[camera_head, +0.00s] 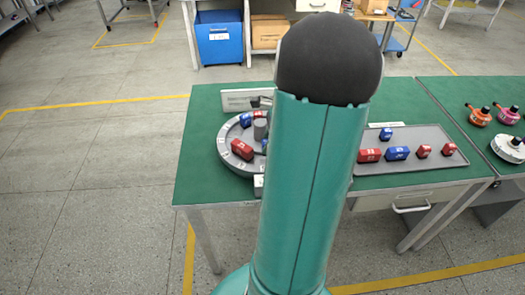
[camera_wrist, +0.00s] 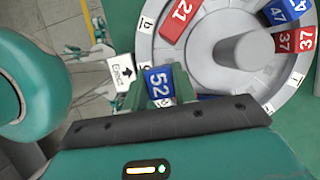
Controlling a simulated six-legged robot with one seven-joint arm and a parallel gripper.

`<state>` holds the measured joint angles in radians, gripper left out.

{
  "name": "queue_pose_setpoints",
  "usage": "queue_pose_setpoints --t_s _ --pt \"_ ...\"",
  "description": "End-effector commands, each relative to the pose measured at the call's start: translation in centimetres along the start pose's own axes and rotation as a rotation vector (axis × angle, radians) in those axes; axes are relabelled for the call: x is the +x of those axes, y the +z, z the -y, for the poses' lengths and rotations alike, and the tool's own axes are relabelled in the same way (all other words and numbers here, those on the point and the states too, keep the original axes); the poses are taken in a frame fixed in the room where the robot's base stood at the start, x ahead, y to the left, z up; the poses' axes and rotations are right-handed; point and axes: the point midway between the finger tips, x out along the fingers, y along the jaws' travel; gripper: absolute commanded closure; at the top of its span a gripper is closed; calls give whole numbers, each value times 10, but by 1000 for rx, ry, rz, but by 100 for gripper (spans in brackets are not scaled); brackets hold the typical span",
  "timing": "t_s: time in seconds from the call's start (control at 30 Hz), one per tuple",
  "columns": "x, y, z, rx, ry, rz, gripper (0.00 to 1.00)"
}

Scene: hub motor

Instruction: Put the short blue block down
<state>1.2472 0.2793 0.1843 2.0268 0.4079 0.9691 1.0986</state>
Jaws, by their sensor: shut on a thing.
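A short blue block marked 52 (camera_wrist: 158,82) is between the dark green fingers of my gripper (camera_wrist: 160,90), which is shut on it. The block is at the left rim of the grey round hub (camera_wrist: 228,86) in the wrist view. I cannot tell whether it touches the hub. In the head view the hub (camera_head: 226,138) stands on the left part of the green table, partly hidden by my arm. A red block marked 21 (camera_wrist: 180,20), a blue block marked 47 (camera_wrist: 280,10) and a red block marked 37 (camera_wrist: 296,39) sit on the hub around its centre post.
A grey tray (camera_head: 432,171) with several red and blue blocks lies on the green table (camera_head: 200,176), right of my arm. A white label card (camera_wrist: 122,72) is left of the held block. Orange, pink and white parts stand at the far right.

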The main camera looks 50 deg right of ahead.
Motion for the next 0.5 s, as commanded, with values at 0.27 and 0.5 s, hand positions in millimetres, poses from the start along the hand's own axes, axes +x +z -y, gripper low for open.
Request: queue_pose_setpoints --t_s 0.27,0.5 --pt "25 5 12 -1 1 1 99" --pt "52 -7 12 1 -1 0 99"
